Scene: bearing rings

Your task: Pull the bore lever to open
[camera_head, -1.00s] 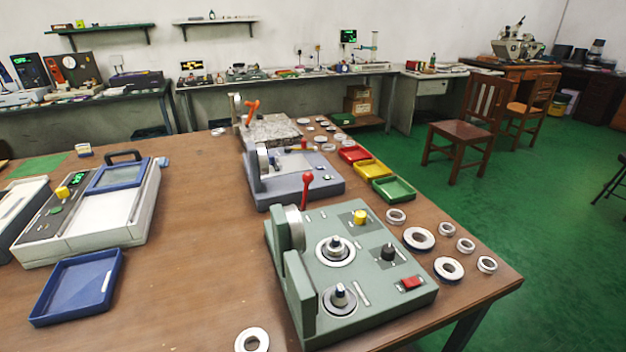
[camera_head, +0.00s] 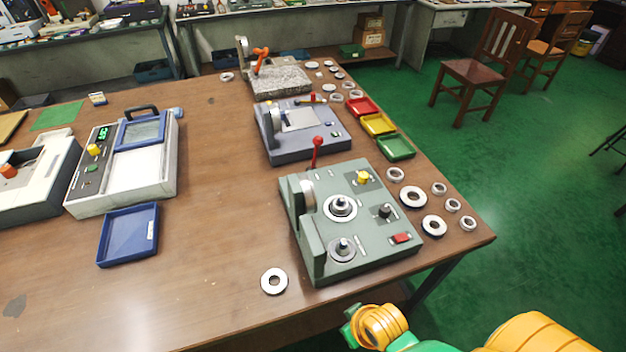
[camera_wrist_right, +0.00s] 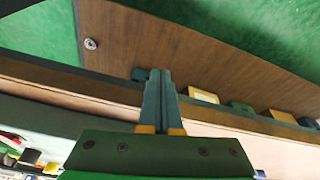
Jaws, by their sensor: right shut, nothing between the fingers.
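A lever with a red ball knob (camera_head: 317,140) stands upright at the back edge of the green bench device (camera_head: 325,262). An orange lever (camera_head: 262,60) is on the fixture with the speckled stone block (camera_head: 280,84) farther back. I cannot tell from the frames which one is the bore lever. My right arm's yellow and green links enter the head view at the bottom right, below the table's front edge and apart from both levers. In the right wrist view my right gripper (camera_wrist_right: 158,75) is shut and empty. My left gripper is not in view.
Several metal rings (camera_head: 413,197) lie right of the green device; one (camera_head: 274,281) lies to its front left. Red, yellow and green trays (camera_head: 396,147) line the right side. A grey-blue device (camera_head: 290,148) stands behind.

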